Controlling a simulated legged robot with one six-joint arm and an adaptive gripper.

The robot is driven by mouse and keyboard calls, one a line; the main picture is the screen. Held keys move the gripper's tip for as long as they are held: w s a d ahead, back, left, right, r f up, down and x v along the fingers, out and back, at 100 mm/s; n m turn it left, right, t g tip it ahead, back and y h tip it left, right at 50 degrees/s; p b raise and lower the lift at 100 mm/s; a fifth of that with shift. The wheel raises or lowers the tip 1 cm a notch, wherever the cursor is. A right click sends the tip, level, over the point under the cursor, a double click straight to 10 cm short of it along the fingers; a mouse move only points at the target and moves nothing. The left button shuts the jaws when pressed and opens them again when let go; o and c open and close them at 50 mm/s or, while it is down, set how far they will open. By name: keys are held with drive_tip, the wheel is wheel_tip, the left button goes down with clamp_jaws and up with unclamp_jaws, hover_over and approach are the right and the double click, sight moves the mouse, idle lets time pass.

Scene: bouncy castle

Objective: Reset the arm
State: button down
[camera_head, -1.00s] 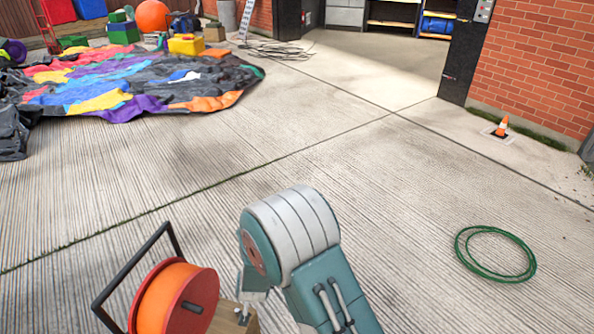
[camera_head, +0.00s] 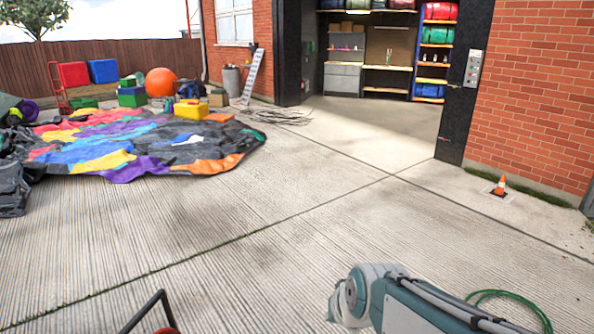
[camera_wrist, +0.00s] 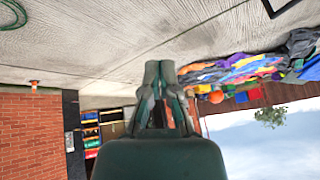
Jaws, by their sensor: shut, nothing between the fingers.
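My gripper (camera_wrist: 160,72) is in the middle of the wrist view, its two fingers together and nothing between them. The wrist view is upside down, with the ground at the top and sky at the bottom. In the head view, my teal and grey arm (camera_head: 415,300) shows at the bottom right, folded low. The gripper itself cannot be made out in the head view.
A deflated colourful castle sheet (camera_head: 130,145) lies at the left. A green hose coil (camera_head: 510,302) lies at the lower right, partly behind my arm. A small traffic cone (camera_head: 500,186) stands by the brick wall (camera_head: 540,90). The middle concrete is clear.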

drive_tip(key=s+d+r+h, duration=0.1)
drive_tip(key=s+d+r, duration=0.1)
drive_tip(key=s+d, duration=0.2)
drive_tip(key=s+d+r+h, duration=0.1)
drive_tip(key=s+d, duration=0.3)
drive_tip(key=s, duration=0.5)
drive_tip(key=shift+s+d+r, duration=0.25)
drive_tip(key=shift+d+r, duration=0.15)
drive_tip(key=shift+r, duration=0.15)
